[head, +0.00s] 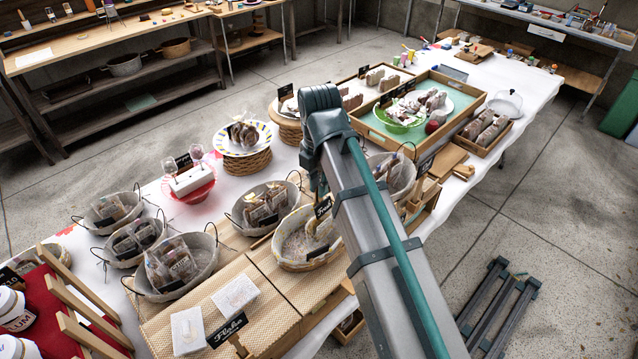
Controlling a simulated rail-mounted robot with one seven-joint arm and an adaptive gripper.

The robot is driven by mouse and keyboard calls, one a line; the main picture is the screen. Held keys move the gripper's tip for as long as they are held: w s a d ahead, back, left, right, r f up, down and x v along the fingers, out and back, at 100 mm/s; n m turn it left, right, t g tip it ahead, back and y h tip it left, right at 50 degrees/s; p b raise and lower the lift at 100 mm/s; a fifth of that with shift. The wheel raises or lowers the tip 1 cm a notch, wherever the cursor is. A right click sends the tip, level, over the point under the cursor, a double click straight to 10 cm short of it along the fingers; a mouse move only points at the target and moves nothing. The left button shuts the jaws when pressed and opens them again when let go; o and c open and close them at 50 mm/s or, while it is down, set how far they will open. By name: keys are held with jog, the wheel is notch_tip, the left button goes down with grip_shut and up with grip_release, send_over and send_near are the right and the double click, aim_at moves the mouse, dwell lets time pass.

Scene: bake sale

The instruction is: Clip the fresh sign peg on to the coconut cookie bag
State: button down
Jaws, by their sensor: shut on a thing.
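My arm crosses the right of the head view, and its far end hides what lies behind it; I cannot make out my gripper or its fingertips. A small black sign (323,206) shows beside the arm, above a round woven basket (290,262); I cannot tell whether it is the fresh sign peg or what supports it. Clear bags of cookies stand in several grey baskets, among them one bag (175,262) at the front and one (266,205) further back. Their labels are too small to read, so I cannot tell which is the coconut cookie bag.
The long white-clothed table (480,95) is crowded. It holds a yellow-rimmed plate (222,141) on a woven stand, a red cake stand (190,194), a green-lined wooden tray (465,92) and two white blocks (187,332) near a black sign (227,330). Wooden slats stand at lower left.

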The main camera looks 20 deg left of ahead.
jog(key=shift+f, duration=0.25)
jog(key=shift+f, duration=0.35)
jog(key=shift+f+b, duration=0.3)
jog(key=shift+f, duration=0.3)
jog(key=shift+p, duration=0.35)
dwell(0.5)
jog(key=c, duration=1.6)
grip_release()
jog(key=o, duration=0.4)
jog(key=o, duration=0.5)
jog(key=shift+o, duration=0.2)
